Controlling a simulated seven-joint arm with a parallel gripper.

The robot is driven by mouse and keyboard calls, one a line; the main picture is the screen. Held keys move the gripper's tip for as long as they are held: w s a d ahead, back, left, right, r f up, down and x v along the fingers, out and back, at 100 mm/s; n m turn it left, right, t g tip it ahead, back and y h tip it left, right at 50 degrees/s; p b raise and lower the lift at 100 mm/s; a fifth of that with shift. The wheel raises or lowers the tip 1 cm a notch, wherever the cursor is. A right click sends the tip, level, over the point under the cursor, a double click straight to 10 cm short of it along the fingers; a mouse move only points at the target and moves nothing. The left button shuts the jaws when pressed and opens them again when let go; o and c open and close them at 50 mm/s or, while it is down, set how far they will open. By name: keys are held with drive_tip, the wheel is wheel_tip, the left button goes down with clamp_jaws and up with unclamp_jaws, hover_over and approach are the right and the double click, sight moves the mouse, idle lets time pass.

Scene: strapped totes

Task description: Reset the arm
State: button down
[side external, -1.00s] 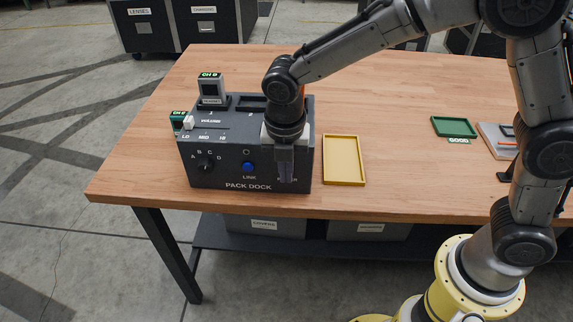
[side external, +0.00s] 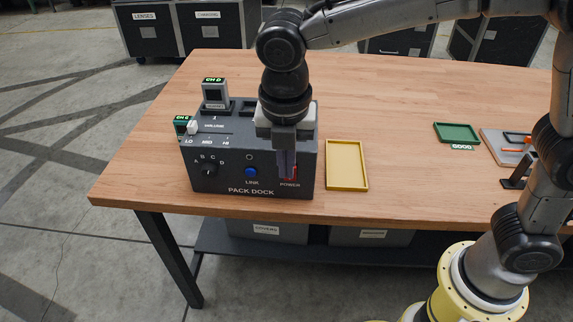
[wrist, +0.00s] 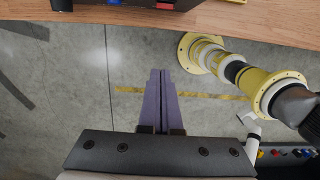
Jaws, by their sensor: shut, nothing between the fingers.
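My gripper (side external: 287,163) points straight down in front of the right part of the dark grey pack dock (side external: 237,171). Its purple fingers are shut with nothing between them, and in the side view they partly cover the red power switch (side external: 292,172). In the wrist view my shut gripper (wrist: 160,73) hangs over the grey floor, and the dock (wrist: 138,4) shows only at the top edge. Whether the fingers touch the dock cannot be told.
The dock carries a blue link button (side external: 251,172), a dial (side external: 209,169) and a volume slider (side external: 192,127). A yellow tray (side external: 347,166) lies to its right, a green tray (side external: 457,132) farther right. The wooden table (side external: 400,150) is clear between the trays.

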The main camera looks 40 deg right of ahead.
drive_tip(key=s+d+r+m+t+y, duration=0.1)
drive_tip(key=s+d+r+m, duration=0.2)
drive_tip(key=d, duration=0.5)
drive_tip(key=s+d+r+m+t, duration=0.1)
drive_tip(key=s+d+r+m, duration=0.1)
drive_tip(key=d+r+m, duration=0.35)
drive_tip(key=s+d+f+m+t, duration=0.1)
drive_tip(key=s+d+f+m, duration=0.2)
drive_tip(key=s+m, duration=0.3)
drive_tip(key=s+d+f+m+t, duration=0.1)
drive_tip(key=s+d+f+m, duration=0.2)
drive_tip(key=m, duration=0.9)
drive_tip(key=s+d, duration=0.1)
drive_tip(key=s, duration=0.2)
drive_tip(key=shift+s+d+t, duration=0.3)
drive_tip(key=shift+r+m, duration=0.1)
drive_tip(key=shift+m, duration=0.15)
